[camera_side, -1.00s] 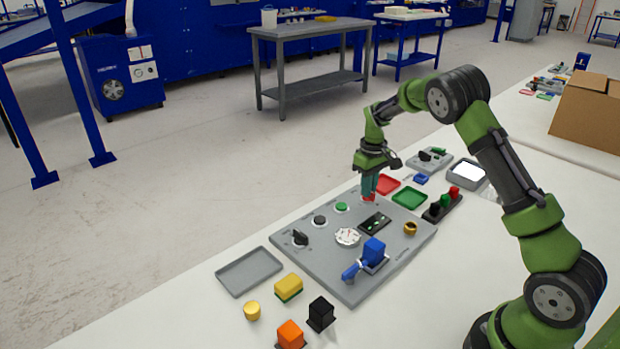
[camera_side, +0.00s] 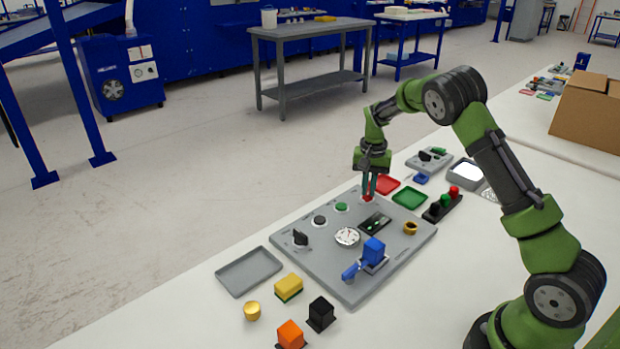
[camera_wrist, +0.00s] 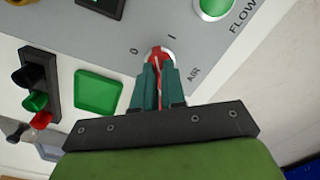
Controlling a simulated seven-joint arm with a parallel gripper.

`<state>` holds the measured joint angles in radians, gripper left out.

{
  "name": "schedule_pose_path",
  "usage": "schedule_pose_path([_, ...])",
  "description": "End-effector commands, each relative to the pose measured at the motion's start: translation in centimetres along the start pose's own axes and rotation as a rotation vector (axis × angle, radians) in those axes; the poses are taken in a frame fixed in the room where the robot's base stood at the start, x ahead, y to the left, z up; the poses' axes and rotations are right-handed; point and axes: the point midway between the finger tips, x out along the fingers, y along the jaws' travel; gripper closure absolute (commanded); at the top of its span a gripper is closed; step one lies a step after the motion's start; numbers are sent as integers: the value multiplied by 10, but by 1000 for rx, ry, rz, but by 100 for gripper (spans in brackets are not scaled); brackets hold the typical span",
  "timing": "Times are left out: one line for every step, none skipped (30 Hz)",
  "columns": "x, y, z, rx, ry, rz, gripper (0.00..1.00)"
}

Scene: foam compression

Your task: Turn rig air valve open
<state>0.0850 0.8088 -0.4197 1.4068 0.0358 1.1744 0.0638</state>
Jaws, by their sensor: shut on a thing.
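The red air valve knob (camera_wrist: 157,53) sits on a pale round base on the grey rig panel (camera_side: 325,268), beside the printed 0, I and AIR marks in the wrist view. My gripper (camera_wrist: 159,78) is shut on the knob, with a teal finger on each side of it. The knob's red bar shows between the fingers, its far end lying between the 0 and I marks. In the side view the knob (camera_side: 367,198) is a small red patch under my gripper (camera_side: 369,188) at the panel's far edge. The fingers cover much of the knob.
The panel also carries a green button (camera_side: 341,207), a white gauge (camera_side: 347,237), a blue lever (camera_side: 352,270) and a brass ring (camera_side: 410,228). A grey tray (camera_side: 249,271) lies to the left.

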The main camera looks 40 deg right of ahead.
Motion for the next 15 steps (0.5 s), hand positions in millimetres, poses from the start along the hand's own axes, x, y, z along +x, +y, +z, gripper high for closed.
schedule_pose_path([0,0,1,45,-4,1,100])
schedule_pose_path([0,0,1,73,-4,1,100])
schedule_pose_path([0,0,1,111,-4,1,100])
schedule_pose_path([0,0,1,139,-4,1,100])
schedule_pose_path([0,0,1,168,-4,1,100])
schedule_pose_path([0,0,1,204,-4,1,100])
schedule_pose_path([0,0,1,231,-4,1,100])
schedule_pose_path([0,0,1,258,-4,2,100])
schedule_pose_path([0,0,1,292,-3,2,100])
schedule_pose_path([0,0,1,316,-3,2,100])
schedule_pose_path([0,0,1,340,-3,2,100])
schedule_pose_path([0,0,1,371,-3,2,100])
schedule_pose_path([0,0,1,394,-4,1,100])
schedule_pose_path([0,0,1,414,-4,1,100])
schedule_pose_path([0,0,1,441,-4,1,100])
